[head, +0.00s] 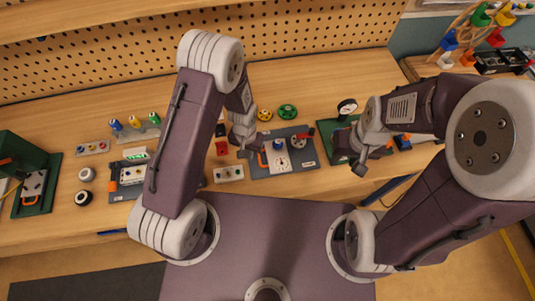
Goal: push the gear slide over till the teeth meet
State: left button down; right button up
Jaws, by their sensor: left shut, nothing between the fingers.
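A yellow round gear-like piece (264,115) and a green one (287,111) lie side by side at the back of the bench, with a narrow gap between them. I cannot make out teeth at this size. A grey board (302,158) in front of them carries a white plate with a dial, an orange handle and a red lever. I cannot tell which part is the gear slide. My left gripper (246,152) is shut and empty, at the left edge of this board. My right gripper (349,165) hangs right of the board, apart from it; its finger gap is unclear.
A red block (222,147) and a white strip with buttons (228,173) stand left of the grey board. A round gauge (347,106) stands behind my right gripper. A green stand (38,190) is far left. Bare wood lies behind the gears.

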aim_at(263, 159)
dwell(0.6)
pick_arm(q)
jog(key=shift+f+b, duration=1.2)
jog(key=shift+f, duration=0.3)
jog(key=shift+w+d, duration=0.15)
jog(key=shift+d, duration=0.2)
jog(key=shift+w+d, duration=0.3)
jog(key=shift+d, duration=0.7)
jog(key=shift+w+d, duration=0.25)
jog(key=shift+d, duration=0.75)
jog(key=r+p, duration=0.1)
jog(key=r, duration=0.1)
jog(key=r+p, duration=0.2)
jog(key=a+r+p, duration=0.1)
jog(key=r+p, duration=0.1)
jog(key=shift+s+r, duration=0.15)
